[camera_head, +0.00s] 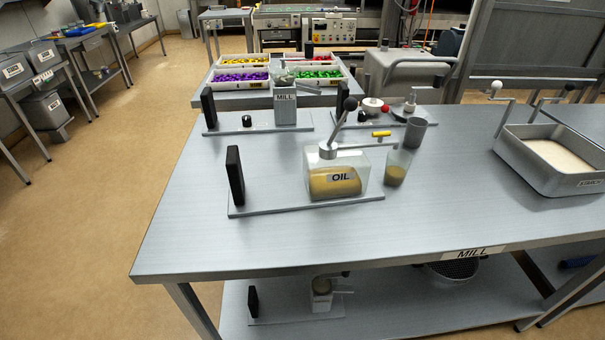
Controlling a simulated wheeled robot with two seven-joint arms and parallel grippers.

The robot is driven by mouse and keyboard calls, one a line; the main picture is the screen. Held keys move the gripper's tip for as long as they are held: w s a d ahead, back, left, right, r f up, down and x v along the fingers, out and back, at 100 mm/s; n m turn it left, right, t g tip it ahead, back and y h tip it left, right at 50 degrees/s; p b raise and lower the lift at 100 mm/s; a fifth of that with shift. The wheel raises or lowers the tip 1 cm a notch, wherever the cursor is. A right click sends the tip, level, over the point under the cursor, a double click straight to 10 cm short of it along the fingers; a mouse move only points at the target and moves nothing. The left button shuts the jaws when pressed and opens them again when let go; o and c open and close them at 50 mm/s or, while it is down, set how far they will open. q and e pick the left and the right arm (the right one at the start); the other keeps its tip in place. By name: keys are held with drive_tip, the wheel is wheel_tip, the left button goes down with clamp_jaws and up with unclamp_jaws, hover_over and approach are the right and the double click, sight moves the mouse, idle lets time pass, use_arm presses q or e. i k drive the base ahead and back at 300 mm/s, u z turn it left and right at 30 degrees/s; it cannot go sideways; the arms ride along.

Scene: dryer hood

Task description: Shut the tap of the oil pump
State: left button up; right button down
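The oil pump (337,178) stands on a grey base board on the near table. It is a clear box labelled OIL with amber oil inside. Its lever (338,122) tilts up to the right and ends in a black ball. A thin spout (365,147) runs right from the pump's top. The tap's short yellow handle (381,134) sits just above the spout, roughly in line with it; I cannot tell whether the tap is open. A clear cup (396,168) stands beneath the spout end with some amber oil in it. Neither of my grippers is in view.
A black upright plate (235,175) stands at the board's left end. A grey cup (415,133) is close behind the clear cup. The mill (285,108) stands behind the pump. A metal starch tray (550,160) is at the right. The table's front is clear.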

sight(380, 135)
drive_tip(key=u, duration=1.95)
drive_tip(key=k, duration=0.85)
drive_tip(key=z, duration=1.55)
drive_tip(key=i, duration=0.5)
drive_tip(key=u, duration=0.1)
